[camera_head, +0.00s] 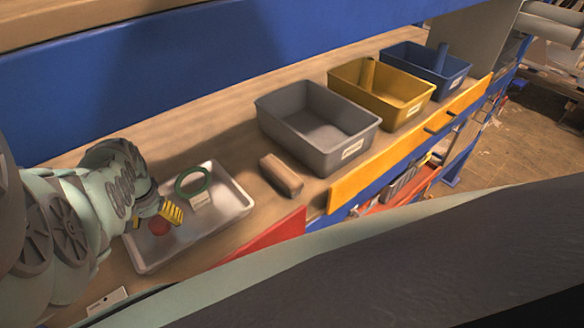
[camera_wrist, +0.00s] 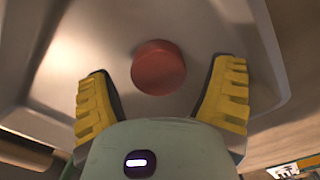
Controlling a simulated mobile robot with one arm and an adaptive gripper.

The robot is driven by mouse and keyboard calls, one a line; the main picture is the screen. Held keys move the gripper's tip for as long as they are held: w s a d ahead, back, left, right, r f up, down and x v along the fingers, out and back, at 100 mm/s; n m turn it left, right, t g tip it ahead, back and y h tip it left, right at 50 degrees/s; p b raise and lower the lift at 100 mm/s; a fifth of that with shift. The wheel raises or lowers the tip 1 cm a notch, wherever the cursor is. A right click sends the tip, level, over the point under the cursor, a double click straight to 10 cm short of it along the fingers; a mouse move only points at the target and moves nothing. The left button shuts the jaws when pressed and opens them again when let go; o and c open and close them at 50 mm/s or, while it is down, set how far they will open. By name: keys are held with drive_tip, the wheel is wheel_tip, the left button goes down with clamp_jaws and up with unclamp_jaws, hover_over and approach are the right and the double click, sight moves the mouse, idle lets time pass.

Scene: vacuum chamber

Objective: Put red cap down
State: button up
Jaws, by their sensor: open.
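The red cap (camera_wrist: 158,68) lies in the white tray (camera_wrist: 215,40), between and just beyond my fingertips in the wrist view. In the head view the cap (camera_head: 159,226) shows as a small red disc in the left part of the tray (camera_head: 235,214). My gripper (camera_wrist: 163,95) is open, its yellow ribbed fingers apart on either side of the cap, with gaps between them and it. In the head view my gripper (camera_head: 167,214) is low over the tray, close to the cap.
A green ring (camera_head: 206,190) and a small white labelled item are also in the tray. A brown block (camera_head: 281,175) lies to its right. Grey (camera_head: 350,150), yellow (camera_head: 415,108) and blue (camera_head: 460,75) bins stand farther along the bench. A blue panel (camera_head: 120,90) borders the back.

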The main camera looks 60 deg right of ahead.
sight(158, 222)
drive_tip(key=shift+r, duration=1.25)
drive_tip(key=shift+r+b, duration=1.5)
drive_tip(key=shift+r, duration=1.45)
wheel_tip(158, 222, up, 3)
drive_tip(key=shift+r+p, duration=0.1)
drive_tip(key=shift+p, duration=0.95)
drive_tip(key=shift+s, duration=0.15)
